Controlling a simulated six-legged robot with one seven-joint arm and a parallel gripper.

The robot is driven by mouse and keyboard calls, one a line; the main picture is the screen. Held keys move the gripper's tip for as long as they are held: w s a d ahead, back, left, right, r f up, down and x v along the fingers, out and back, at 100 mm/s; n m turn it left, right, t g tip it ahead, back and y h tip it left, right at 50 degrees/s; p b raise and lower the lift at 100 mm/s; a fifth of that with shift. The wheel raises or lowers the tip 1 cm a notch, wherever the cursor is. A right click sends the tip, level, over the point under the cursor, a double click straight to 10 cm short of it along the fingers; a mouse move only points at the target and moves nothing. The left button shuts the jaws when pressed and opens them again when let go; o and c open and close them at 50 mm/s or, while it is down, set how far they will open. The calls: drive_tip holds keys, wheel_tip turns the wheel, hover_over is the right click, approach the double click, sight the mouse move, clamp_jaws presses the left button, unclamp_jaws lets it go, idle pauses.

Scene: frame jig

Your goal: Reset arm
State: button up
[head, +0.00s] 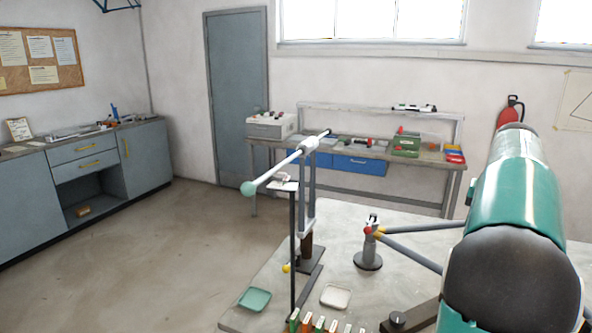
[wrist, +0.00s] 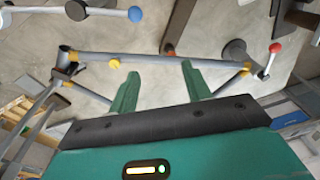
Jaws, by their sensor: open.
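My gripper (wrist: 158,80) shows in the wrist view with its two green fingers spread apart and nothing between them. A grey tube (wrist: 160,60) of the frame lies across the view beyond the fingertips; I cannot tell the gap. In the head view, frame tubes (head: 412,252) meet at a small post (head: 368,258) with red and yellow fittings. Their right ends are hidden behind my arm, which fills the right side. My gripper is not visible there.
On the pale table (head: 400,215), a tall stand (head: 308,200) bears a white tube (head: 282,172) with a green ball end. A green tray (head: 254,299), a white tray (head: 336,296) and a row of coloured pieces (head: 308,323) are near the front. A workbench (head: 440,168) stands behind.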

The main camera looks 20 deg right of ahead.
drive_tip(key=w+a+n+t, duration=0.2)
drive_tip(key=a+n, duration=0.4)
drive_tip(key=a, duration=2.3)
drive_tip(key=s+a+f+n+t, duration=0.1)
drive_tip(key=s+a+f, duration=0.3)
drive_tip(key=a, duration=0.4)
drive_tip(key=s+a+f+n+t, duration=0.1)
drive_tip(key=s+a+f+n, duration=0.3)
drive_tip(key=a, duration=0.5)
drive_tip(key=shift+s+f, duration=0.55)
drive_tip(key=shift+f, duration=0.15)
